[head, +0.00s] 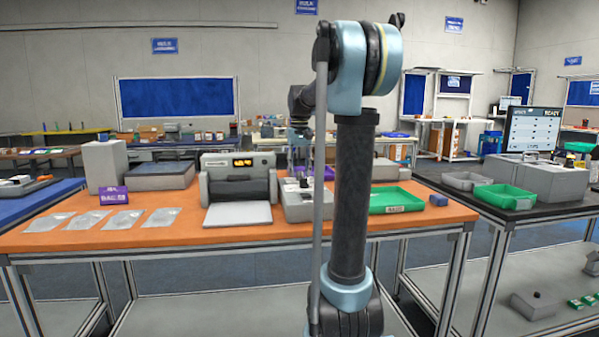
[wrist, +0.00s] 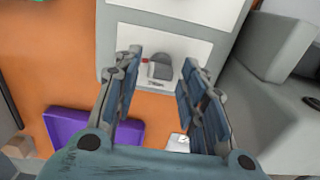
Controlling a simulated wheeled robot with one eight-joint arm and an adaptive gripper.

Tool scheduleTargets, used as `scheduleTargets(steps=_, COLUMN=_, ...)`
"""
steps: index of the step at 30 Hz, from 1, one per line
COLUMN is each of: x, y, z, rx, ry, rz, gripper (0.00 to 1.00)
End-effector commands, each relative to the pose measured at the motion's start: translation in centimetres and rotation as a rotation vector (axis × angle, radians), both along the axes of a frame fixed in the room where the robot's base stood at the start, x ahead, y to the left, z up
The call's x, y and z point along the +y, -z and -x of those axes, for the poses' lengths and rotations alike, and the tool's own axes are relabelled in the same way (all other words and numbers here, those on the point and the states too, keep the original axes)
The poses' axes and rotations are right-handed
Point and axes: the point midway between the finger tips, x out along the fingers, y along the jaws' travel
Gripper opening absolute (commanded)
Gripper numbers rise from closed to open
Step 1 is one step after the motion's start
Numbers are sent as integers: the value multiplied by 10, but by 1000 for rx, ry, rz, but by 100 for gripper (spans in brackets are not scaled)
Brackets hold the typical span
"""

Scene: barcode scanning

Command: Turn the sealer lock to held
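The sealer (head: 238,190) is a grey machine with a lit display and a white front plate, on the orange table. To its right is a grey control box (head: 306,203) with small knobs on top. In the wrist view, a grey knob (wrist: 160,68) with a red mark beside it sits on the box's white panel (wrist: 135,45), above a small dark label; I take it for the lock, but cannot read its setting. My gripper (wrist: 161,62) is open above the panel, with its fingers on either side of the knob in the picture. Contact is not visible.
A purple tray (wrist: 92,132) lies beside the control box. The sealer's grey body (wrist: 270,125) stands close on the wrist view's right. In the head view, a green tray (head: 397,198) and clear bags (head: 162,217) lie on the table; my arm hides part of it.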

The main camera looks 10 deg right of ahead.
Motion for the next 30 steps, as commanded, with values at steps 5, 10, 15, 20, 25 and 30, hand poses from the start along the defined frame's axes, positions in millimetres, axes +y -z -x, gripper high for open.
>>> scheduleTargets(steps=5, x=0, y=0, z=1, rx=1, ry=0, rz=0, gripper=42)
scheduleTargets(steps=10, x=0, y=-2, z=1, rx=2, ry=0, rz=0, gripper=42)
scheduleTargets(steps=15, x=0, y=-18, z=1, rx=2, ry=0, rz=0, gripper=42)
scheduleTargets(steps=20, x=0, y=-47, z=0, rx=2, ry=0, rz=0, gripper=42)
scheduleTargets(steps=25, x=0, y=-79, z=0, rx=2, ry=0, rz=0, gripper=42)
scheduleTargets(steps=30, x=0, y=-103, z=-1, rx=2, ry=0, rz=0, gripper=42)
